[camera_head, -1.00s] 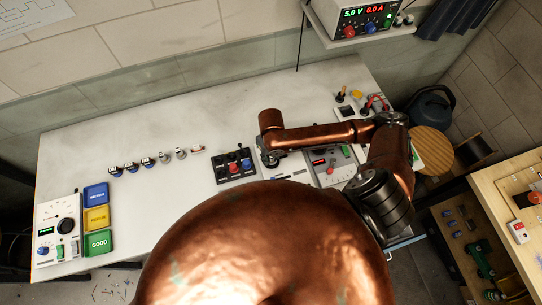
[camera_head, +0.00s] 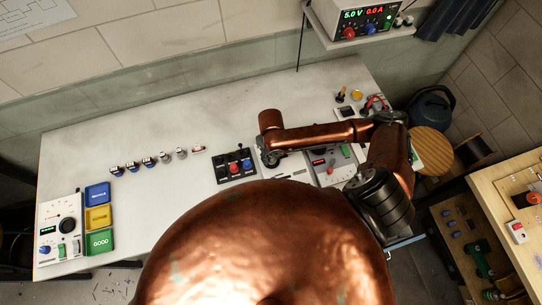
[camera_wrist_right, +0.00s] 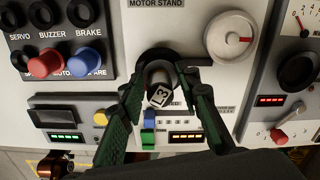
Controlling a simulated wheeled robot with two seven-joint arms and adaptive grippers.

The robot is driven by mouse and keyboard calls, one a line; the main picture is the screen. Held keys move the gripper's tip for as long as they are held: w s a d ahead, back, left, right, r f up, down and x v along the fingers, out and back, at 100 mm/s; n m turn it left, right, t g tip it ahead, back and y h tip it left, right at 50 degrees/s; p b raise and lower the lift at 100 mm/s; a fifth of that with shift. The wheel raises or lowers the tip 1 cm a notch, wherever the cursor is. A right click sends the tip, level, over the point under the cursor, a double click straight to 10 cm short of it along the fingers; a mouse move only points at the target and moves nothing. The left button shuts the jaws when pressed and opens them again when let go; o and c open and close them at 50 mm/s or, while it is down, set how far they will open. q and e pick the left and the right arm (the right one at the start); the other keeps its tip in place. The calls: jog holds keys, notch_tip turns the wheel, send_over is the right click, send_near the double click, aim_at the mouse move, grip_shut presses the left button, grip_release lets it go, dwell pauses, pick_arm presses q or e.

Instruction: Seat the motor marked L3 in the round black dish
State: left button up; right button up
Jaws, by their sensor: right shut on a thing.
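The motor marked L3 (camera_wrist_right: 160,97) shows in the right wrist view as a small pale cylinder with a dark, labelled end. My right gripper (camera_wrist_right: 160,82) has its green fingers on either side of it and is shut on it. The round black dish (camera_wrist_right: 145,57) is a dark ring on the white motor stand (camera_wrist_right: 175,30). The motor overlaps the dish's near part; I cannot tell whether it touches the dish or is held above it. In the head view my right gripper (camera_head: 270,158) is over the bench, its fingertips and the motor hidden. My left gripper is not in view.
A black button box (camera_head: 235,166) stands left of the stand, with red and blue buttons close by. A dial (camera_wrist_right: 229,38) is on the stand's right. Several small motors (camera_head: 148,162) stand in a row further left, beyond them blue, yellow and green trays (camera_head: 98,217).

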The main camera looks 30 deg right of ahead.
aim_at(271, 155)
jog(key=shift+f+p, duration=0.4)
jog(key=shift+f, duration=0.2)
dwell(1.8)
jog(key=o, duration=1.3)
jog(key=shift+c, duration=0.2)
jog(key=shift+r, duration=0.15)
jog(key=shift+r+p, duration=2.35)
jog(key=shift+p, duration=0.35)
jog(key=shift+r, duration=0.1)
notch_tip(271, 155, up, 4)
jog(key=p, duration=0.4)
jog(key=shift+p, duration=0.3)
jog(key=shift+a, duration=0.1)
